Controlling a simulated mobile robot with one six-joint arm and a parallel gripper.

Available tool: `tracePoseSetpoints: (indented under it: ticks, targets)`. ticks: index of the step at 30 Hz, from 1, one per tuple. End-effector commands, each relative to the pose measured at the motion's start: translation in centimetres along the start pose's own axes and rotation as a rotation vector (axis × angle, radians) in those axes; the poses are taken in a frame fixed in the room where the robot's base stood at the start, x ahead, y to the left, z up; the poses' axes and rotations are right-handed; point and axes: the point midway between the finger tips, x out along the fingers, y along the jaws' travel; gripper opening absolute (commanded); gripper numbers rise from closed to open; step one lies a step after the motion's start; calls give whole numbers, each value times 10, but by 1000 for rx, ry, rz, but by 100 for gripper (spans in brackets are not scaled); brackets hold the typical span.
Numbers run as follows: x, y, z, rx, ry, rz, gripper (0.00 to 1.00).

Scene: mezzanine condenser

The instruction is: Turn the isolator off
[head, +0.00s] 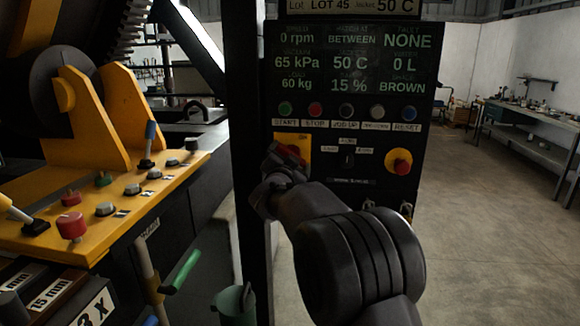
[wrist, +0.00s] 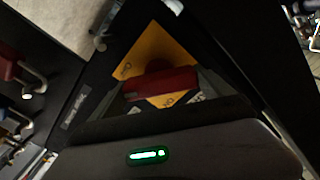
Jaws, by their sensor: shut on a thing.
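The isolator is a red rotary handle (wrist: 160,84) on a yellow plate (wrist: 134,65), low on the left of the black control panel. In the head view the red handle (head: 291,153) and a part of the yellow plate (head: 301,139) show above my gripper (head: 281,170). In the wrist view my gripper (wrist: 163,88) has its fingers on either side of the red handle and is shut on it. The handle lies across the plate, which looks tilted in this view. Plate lettering is partly hidden, so I cannot surely read the handle's position.
A row of push buttons (head: 346,110) sits above the isolator. A red emergency button (head: 398,162) on yellow is to its right, with a small black selector (head: 347,160) between. A yellow console (head: 120,205) with levers stands left. The floor (head: 480,200) at right is clear.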

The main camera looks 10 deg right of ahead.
Motion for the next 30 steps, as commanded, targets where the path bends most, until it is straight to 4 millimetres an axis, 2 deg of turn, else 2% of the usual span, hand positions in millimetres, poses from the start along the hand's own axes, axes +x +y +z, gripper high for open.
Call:
tracePoseSetpoints:
  ticks: [12,28,29,30]
  targets:
    - [0,1,1,158,-1,1,50]
    - [0,1,1,179,-1,1,50]
    - [0,1,1,179,-1,1,95]
    - [0,1,1,179,-1,1,100]
